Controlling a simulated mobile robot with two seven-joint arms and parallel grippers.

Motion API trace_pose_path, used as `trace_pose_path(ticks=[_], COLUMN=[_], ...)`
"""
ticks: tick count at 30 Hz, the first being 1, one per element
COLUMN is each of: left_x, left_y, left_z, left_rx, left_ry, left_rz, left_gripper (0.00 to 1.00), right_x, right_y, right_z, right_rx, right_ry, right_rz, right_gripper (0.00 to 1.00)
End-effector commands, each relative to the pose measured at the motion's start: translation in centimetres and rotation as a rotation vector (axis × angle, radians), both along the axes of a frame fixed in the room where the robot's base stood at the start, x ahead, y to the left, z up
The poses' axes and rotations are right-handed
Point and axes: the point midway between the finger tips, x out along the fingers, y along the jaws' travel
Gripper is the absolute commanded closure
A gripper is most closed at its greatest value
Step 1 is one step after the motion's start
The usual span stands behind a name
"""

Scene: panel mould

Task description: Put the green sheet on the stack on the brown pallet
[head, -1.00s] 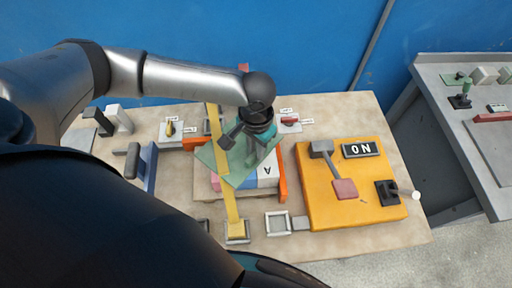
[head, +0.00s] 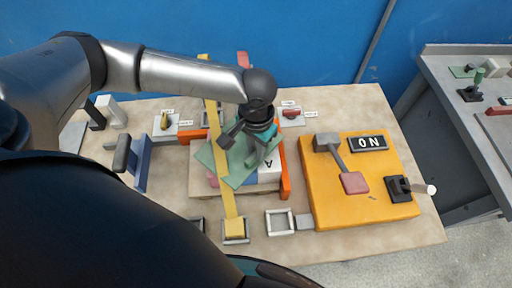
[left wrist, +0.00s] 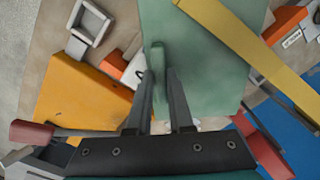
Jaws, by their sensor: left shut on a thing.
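My left gripper (head: 257,148) is shut on the upright handle of the green sheet (head: 238,176). In the left wrist view the handle stands between the two fingers (left wrist: 162,88), and the flat green sheet (left wrist: 195,75) spreads beyond them. The sheet is over the stack (head: 268,176), turned askew to it, and its left part reaches past the stack. White, blue and pink layers of the stack show below. The pale brown pallet (head: 262,192) shows along the front. I cannot tell whether the sheet touches the stack. My right gripper is not in view.
A yellow strap (head: 222,155) runs across the green sheet in both views, above it. Orange stops (head: 285,187) stand at the pallet's right edge. An orange panel (head: 390,150) with a lever is at right, a blue block (head: 143,165) at left, and square frames (head: 279,222) at the front.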

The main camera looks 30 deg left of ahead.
Motion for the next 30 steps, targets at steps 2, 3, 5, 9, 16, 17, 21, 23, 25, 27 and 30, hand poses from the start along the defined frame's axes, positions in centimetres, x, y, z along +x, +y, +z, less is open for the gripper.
trace_pose_path(ticks=[2,3,5,9,16,17,21,23,25,27,30], left_x=[0.0,0.0,0.0,0.1,0.1,0.1,0.1,0.1,0.0,0.0,0.0], left_y=[0.0,0.0,0.0,0.0,0.0,0.0,0.0,0.0,0.0,0.0,0.0], left_z=[-0.1,-0.1,-0.2,-0.5,-1.0,-1.0,-1.2,-1.2,-1.2,-1.2,-1.2], left_rx=[0.000,0.000,0.000,0.000,0.000,0.000,-0.001,-0.001,-0.001,0.000,0.000], left_ry=[-0.001,-0.001,-0.001,-0.002,-0.002,-0.002,-0.001,-0.001,-0.001,-0.001,-0.001], left_rz=[0.000,0.000,0.000,0.000,0.000,0.000,0.000,0.000,0.000,0.000,0.000], left_gripper=[1.00,1.00,1.00,1.00,1.00,1.00,0.77,0.71,0.63,0.55,0.46], right_x=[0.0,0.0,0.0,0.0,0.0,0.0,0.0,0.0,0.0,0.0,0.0], right_y=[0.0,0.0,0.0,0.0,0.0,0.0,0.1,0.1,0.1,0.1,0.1], right_z=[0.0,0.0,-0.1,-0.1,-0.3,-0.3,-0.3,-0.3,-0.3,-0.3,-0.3], right_rx=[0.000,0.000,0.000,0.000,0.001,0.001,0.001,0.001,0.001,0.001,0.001], right_ry=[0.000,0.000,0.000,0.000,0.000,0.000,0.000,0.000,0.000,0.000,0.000], right_rz=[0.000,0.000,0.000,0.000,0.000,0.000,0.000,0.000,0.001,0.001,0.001], right_gripper=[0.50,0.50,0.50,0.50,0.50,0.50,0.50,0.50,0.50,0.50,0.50])
